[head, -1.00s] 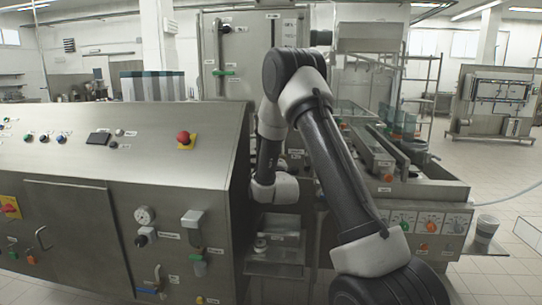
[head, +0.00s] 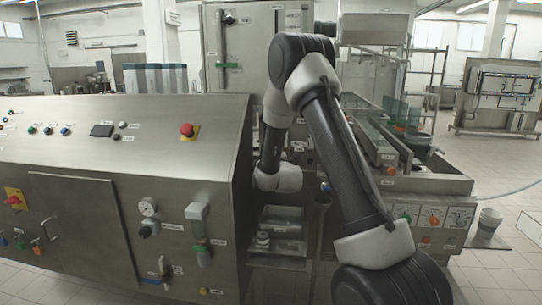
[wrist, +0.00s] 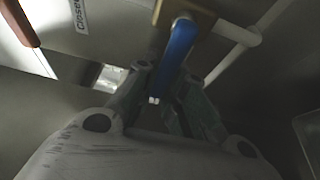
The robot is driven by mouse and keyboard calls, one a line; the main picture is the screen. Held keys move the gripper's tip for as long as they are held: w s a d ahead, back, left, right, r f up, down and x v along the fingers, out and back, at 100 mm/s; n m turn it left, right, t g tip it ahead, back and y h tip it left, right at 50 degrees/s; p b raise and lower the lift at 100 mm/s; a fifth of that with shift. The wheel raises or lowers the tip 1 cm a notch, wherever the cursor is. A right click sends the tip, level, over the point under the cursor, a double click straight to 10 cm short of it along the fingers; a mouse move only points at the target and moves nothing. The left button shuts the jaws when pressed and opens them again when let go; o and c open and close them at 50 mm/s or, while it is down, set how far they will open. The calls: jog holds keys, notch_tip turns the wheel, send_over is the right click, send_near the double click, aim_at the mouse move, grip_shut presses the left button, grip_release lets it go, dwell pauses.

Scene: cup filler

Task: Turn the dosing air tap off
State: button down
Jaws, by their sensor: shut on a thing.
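In the wrist view, a blue lever handle (wrist: 179,45) hangs from a brass-coloured valve body (wrist: 186,13) with a pale pipe beside it. It appears to be the dosing air tap. My gripper (wrist: 160,96) is shut on the blue lever, with one green-grey finger on each side of it. A label reading "Closed" (wrist: 81,14) is at the upper left of the lever. In the head view, my fingers and this tap are hidden behind the machine's side and my arm.
The steel control cabinet (head: 90,150) with a red stop button (head: 188,130) stands left of my arm. A filler unit with dials (head: 432,216) is to the right. A grey bucket (head: 489,222) stands beyond it.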

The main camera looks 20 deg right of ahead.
jog(key=shift+f, duration=0.15)
jog(key=c, duration=1.5)
grip_release()
jog(key=shift+o, duration=0.2)
jog(key=shift+s, duration=0.1)
jog(key=v, duration=1.1)
jog(key=shift+s, duration=0.4)
